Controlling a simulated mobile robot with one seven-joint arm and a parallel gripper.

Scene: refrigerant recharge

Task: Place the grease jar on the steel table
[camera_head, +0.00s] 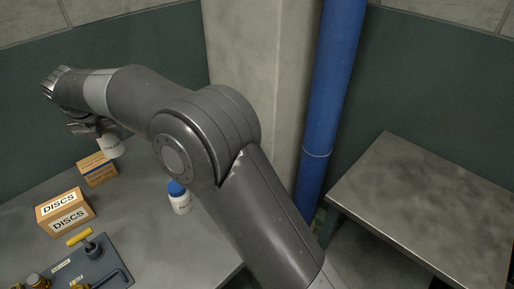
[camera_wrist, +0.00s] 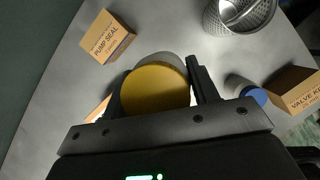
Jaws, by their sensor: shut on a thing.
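My gripper (camera_head: 92,130) is shut on a white jar (camera_head: 111,146) and holds it above the back of the left table. In the wrist view the jar's round yellow lid (camera_wrist: 155,87) sits between the two dark fingers. The jar's label is too small to read in the head view, and its underside is hidden. A bare grey metal table (camera_head: 430,190) stands on the right. The left table (camera_head: 150,235) also has a grey metal-looking top; I cannot tell which one is called the steel table.
On the left table are a DISCS box (camera_head: 65,212), another box (camera_head: 97,168), a blue-capped white bottle (camera_head: 180,200) and a grey yellow-handled device (camera_head: 98,265). The wrist view shows a pump seal box (camera_wrist: 108,37) and perforated metal cup (camera_wrist: 240,16). A blue pipe (camera_head: 332,90) rises between the tables.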

